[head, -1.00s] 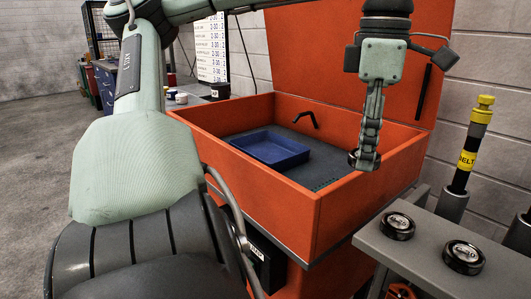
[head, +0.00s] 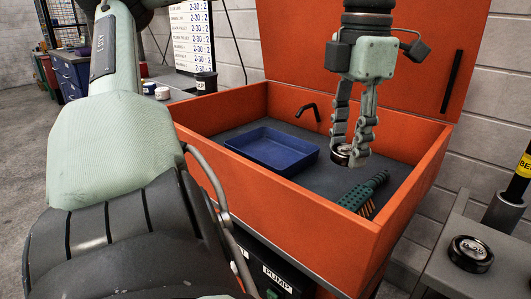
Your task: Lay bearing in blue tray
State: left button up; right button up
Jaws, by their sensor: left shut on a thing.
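My left gripper (head: 350,158) points down over the orange washer basin (head: 290,213) and is shut on a bearing (head: 341,155). The bearing is a small dark ring with a shiny face, held between the fingertips and partly hidden by them. The blue tray (head: 271,151) lies on the grey basin floor to the left of the gripper and looks empty. The held bearing is to the right of the tray, not over it. A second bearing (head: 470,252) lies on the grey bench at the right. My right gripper does not show.
A green-handled brush (head: 362,191) lies in the basin, right of the tray. A black spout (head: 308,111) stands at the basin's back. The raised orange lid (head: 375,60) is behind the gripper. A yellow and black post (head: 515,185) stands at the right.

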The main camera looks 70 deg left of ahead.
aim_at(284, 164)
jog(key=k+j, duration=0.1)
jog(key=j, duration=0.25)
jog(key=j+z, duration=0.1)
jog(key=j, duration=0.3)
jog(key=k+j+z, duration=0.1)
jog(key=j, duration=0.25)
jog(key=k+j, duration=0.2)
jog(key=j, duration=0.15)
